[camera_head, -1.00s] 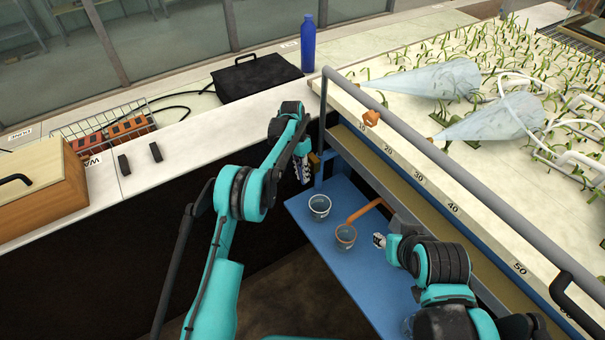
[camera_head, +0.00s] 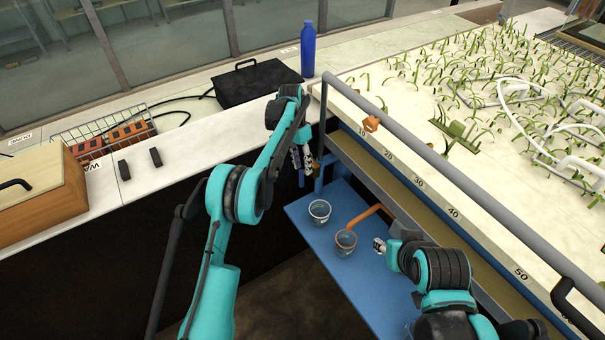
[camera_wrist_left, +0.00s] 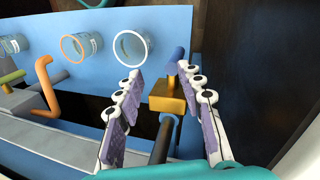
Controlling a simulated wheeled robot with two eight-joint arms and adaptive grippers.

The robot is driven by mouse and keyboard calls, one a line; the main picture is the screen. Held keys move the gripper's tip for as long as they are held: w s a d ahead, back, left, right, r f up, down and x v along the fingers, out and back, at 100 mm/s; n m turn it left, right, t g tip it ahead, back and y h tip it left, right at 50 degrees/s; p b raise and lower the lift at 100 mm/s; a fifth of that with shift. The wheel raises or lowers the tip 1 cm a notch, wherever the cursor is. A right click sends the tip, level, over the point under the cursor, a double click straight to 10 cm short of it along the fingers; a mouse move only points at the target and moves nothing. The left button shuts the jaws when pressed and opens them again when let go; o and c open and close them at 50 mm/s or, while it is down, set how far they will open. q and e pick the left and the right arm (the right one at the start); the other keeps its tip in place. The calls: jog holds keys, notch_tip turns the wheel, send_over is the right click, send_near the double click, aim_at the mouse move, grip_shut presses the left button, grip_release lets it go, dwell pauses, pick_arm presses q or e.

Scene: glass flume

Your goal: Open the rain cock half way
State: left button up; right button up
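A brass cock body (camera_wrist_left: 168,96) with a blue lever (camera_wrist_left: 178,60) stands between the fingers of my left gripper (camera_wrist_left: 166,92) in the left wrist view; I take it for the rain cock. The lever points up the picture there. In the head view, my left gripper (camera_head: 301,158) is at the flume's near-left corner and largely hides the cock. My right gripper (camera_head: 380,246) is by the orange pipe; its fingers are too small to read.
Beakers (camera_head: 319,210) (camera_head: 345,241) stand on the blue shelf (camera_head: 300,222), one below the orange pipe (camera_head: 369,214). A blue bottle (camera_head: 308,50) and black case (camera_head: 256,83) are behind.

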pick_arm(q)
jog(key=shift+s+v, duration=0.2)
jog(key=shift+v, duration=0.85)
jog(key=shift+d+r, duration=0.1)
jog(key=shift+d, duration=0.05)
